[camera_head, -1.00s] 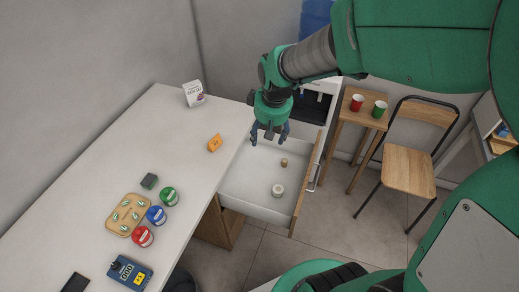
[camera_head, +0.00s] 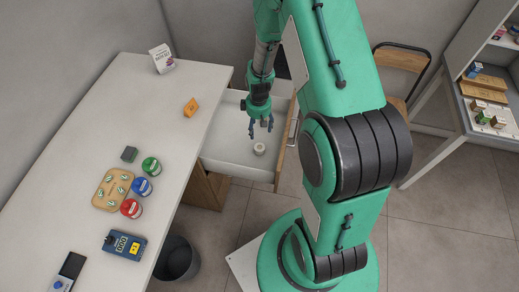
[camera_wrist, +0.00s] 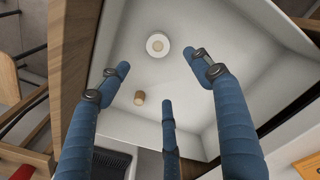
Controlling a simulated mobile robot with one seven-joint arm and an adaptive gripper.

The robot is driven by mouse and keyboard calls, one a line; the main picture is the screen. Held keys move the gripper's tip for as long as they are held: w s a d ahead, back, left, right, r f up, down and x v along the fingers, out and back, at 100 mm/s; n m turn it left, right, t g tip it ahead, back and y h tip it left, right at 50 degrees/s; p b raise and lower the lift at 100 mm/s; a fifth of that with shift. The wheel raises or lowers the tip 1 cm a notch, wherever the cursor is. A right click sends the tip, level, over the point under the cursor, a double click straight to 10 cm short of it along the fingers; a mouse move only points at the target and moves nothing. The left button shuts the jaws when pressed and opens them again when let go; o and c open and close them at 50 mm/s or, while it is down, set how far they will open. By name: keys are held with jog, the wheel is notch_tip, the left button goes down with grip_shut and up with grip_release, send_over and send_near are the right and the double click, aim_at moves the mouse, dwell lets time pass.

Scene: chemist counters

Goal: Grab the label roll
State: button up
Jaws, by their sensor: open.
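The label roll (camera_head: 259,149), a small white ring-shaped roll, lies on the floor of the open white drawer (camera_head: 228,154). It also shows in the wrist view (camera_wrist: 151,47), at the upper middle, with a tan centre. My gripper (camera_head: 261,130) points down over the drawer, open, with nothing between its blue fingers. In the head view its tips are just above and behind the roll. In the wrist view the fingers (camera_wrist: 158,76) are spread, and the roll lies beyond them, apart from all of them.
A small tan cork-like piece (camera_wrist: 139,98) lies in the drawer near the roll. The drawer's wooden front (camera_head: 286,146) and walls surround both.

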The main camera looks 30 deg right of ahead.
aim_at(260, 147)
jog(key=shift+s+d+f, duration=0.1)
jog(key=shift+s+f, duration=0.05)
jog(key=shift+f, duration=0.45)
jog(key=shift+s+d+f, duration=0.1)
jog(key=shift+d+f, duration=0.05)
jog(key=shift+f, duration=0.5)
jog(key=shift+s+d+f, duration=0.1)
jog(key=shift+s+f, duration=0.05)
jog(key=shift+f, duration=0.45)
jog(key=shift+f, duration=0.1)
jog(key=shift+f+b, duration=0.65)
jog(key=shift+f, duration=3.55)
jog(key=shift+w+a+f+b, duration=0.1)
jog(key=shift+f+b, duration=0.55)
jog(key=shift+f, duration=1.95)
jog(key=c, duration=1.3)
